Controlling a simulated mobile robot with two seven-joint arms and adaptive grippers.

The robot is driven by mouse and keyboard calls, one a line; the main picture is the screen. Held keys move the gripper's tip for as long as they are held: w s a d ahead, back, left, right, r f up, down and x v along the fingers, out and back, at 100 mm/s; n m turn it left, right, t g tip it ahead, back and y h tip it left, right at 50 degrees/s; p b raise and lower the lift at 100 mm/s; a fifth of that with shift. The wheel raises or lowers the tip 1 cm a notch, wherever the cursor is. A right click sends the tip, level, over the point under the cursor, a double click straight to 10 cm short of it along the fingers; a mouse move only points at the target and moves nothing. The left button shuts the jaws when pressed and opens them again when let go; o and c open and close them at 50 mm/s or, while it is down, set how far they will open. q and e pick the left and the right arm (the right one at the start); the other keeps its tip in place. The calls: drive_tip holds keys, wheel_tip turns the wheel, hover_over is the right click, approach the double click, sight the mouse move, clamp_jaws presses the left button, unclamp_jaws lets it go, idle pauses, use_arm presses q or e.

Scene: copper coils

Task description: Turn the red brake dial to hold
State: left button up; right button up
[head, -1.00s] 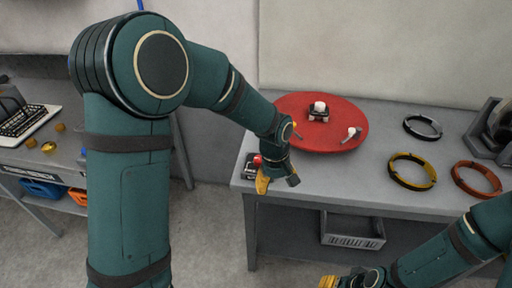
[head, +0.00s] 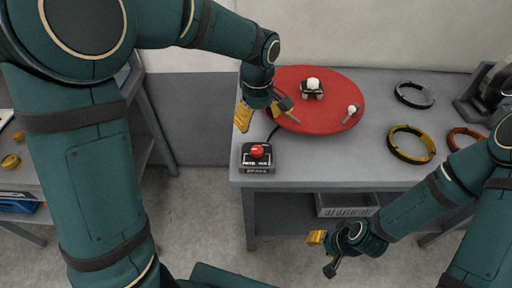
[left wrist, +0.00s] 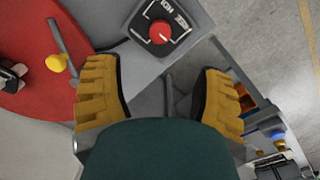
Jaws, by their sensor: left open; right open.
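The red brake dial (head: 258,152) sits on a dark box (head: 258,169) with a BRAKE plate, at the table's front left corner. In the left wrist view the dial (left wrist: 160,33) shows at the top, beyond the fingertips, with white lettering beside it. I cannot tell which word its mark points to. My left gripper (head: 266,114) is open and empty, behind the box and by the red disc's left edge. Its yellow-padded fingers are wide apart in the left wrist view (left wrist: 162,92), clear of the dial. My right gripper (head: 322,253) is open and empty in front of the table.
A black ring (head: 428,104), a yellow ring (head: 433,153) and a copper ring (head: 453,141) lie to the right. A grey crate (head: 345,211) sits below the tabletop.

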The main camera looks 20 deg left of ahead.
sight(257, 150)
use_arm(q)
wheel_tip(257, 150, down, 13)
drive_tip(key=b, duration=0.2)
drive_tip(key=shift+r+b, duration=0.2)
drive_tip(key=shift+b, duration=0.2)
clamp_jaws()
